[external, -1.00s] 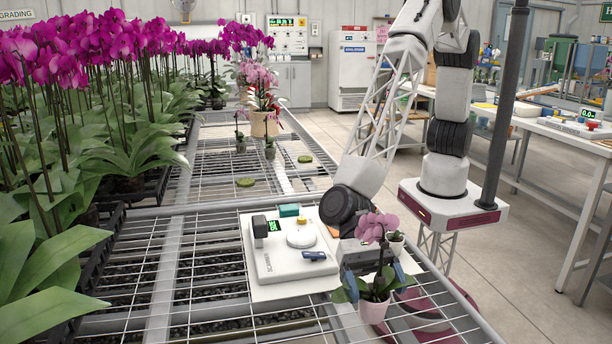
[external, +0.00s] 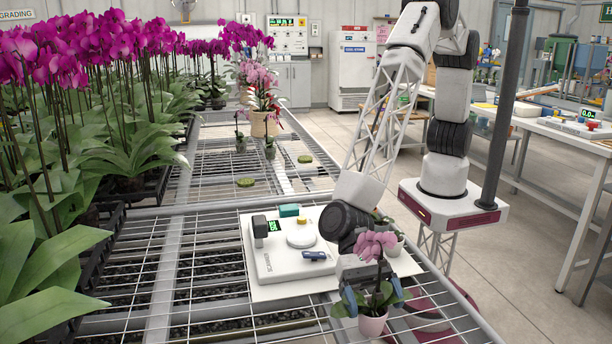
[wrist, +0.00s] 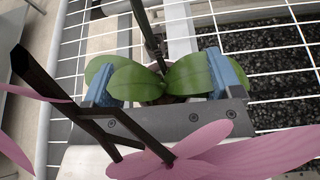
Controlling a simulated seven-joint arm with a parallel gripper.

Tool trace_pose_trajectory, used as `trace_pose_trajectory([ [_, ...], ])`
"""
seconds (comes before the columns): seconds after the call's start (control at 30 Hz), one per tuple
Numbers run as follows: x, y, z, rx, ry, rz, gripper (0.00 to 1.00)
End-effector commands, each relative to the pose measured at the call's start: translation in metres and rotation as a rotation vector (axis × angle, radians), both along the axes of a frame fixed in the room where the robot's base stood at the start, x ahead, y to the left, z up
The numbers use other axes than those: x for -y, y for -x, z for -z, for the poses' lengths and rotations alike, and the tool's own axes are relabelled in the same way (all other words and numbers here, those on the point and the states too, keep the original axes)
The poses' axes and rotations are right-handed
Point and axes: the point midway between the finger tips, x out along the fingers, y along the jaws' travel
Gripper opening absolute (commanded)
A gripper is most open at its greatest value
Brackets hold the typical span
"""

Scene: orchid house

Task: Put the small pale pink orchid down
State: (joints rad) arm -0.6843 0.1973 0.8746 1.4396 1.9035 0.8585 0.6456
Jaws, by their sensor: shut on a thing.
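The small pale pink orchid (external: 376,245) has mauve-pink blooms, green leaves and a small pink pot (external: 372,325). It stands upright in my gripper (external: 373,297), over the near right part of the wire bench. The blue fingers are on either side of the plant, low near the pot. In the wrist view my gripper (wrist: 163,82) has a blue finger at each side of the green leaves (wrist: 140,82), with petals in front. The pot is mostly hidden there. I cannot tell whether its base touches the mesh.
A white board with a scale (external: 285,262) lies on the bench just left of my wrist. Another small pot (external: 393,247) with a plant is partly hidden behind my wrist. The bench's right rail (external: 455,300) is close by. Open mesh (external: 230,320) lies to the left.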

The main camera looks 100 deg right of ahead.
Motion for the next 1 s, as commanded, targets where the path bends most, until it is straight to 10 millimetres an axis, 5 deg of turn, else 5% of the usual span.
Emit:
trace_pose_trajectory([
  [0.1, 0.000, 0.000, 0.002, 0.000, 0.000, 0.000, 0.50],
  [0.13, 0.000, 0.000, 0.003, 0.000, 0.000, 0.000, 0.86],
  [0.23, 0.000, 0.000, 0.003, 0.000, 0.000, 0.000, 1.00],
  [0.67, 0.003, 0.000, -0.002, 0.000, 0.000, 0.001, 1.00],
  [1.0, 0.038, -0.001, -0.017, 0.001, 0.000, 0.002, 1.00],
])
